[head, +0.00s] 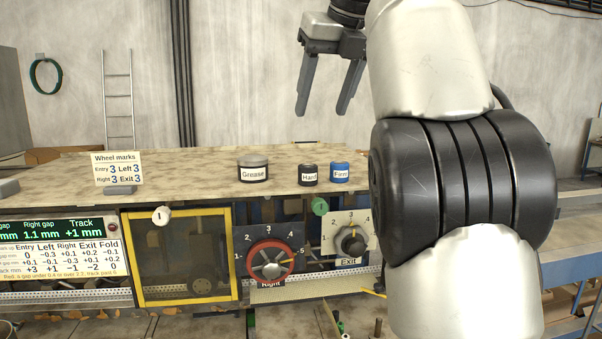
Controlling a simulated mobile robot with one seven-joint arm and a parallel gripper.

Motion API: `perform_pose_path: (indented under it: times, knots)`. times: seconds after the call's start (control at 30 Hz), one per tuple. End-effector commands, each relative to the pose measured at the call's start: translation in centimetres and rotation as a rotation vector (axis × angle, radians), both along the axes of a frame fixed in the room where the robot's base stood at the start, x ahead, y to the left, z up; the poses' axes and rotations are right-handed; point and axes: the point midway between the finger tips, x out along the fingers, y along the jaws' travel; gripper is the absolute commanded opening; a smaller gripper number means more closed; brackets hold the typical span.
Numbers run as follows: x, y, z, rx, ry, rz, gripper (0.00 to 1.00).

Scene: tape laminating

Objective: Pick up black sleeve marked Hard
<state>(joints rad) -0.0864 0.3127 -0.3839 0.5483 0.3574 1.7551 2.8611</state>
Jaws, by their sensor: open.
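The black sleeve marked Hard (308,175) stands upright on the worn shelf top of the machine, right of centre in the head view. A blue sleeve marked Firm (340,173) stands just to its right, with a small gap between them. My gripper (322,112) is open and empty, fingers pointing down. In the picture it shows above the two sleeves, apart from them. How far it is from them in depth I cannot tell.
A dark Grease tin (253,168) stands left of the sleeves. A Wheel marks card (118,169) stands further left on the shelf (190,175). Below the front edge are a red-rimmed Right dial (270,261) and an Exit dial (352,241). My arm hides the shelf's right part.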

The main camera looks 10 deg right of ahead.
Motion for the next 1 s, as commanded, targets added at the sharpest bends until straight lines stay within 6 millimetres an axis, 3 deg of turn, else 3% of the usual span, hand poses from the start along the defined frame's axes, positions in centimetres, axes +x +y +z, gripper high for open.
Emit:
perform_pose_path:
  times: [0.5,0.77,1.0]
  knots:
    - [5.1,1.0,-8.4,0.000,0.002,0.000,0.56]
    - [6.3,1.1,-10.2,-0.001,0.000,0.000,0.56]
    - [7.9,0.9,-13.2,0.000,0.002,0.000,0.56]
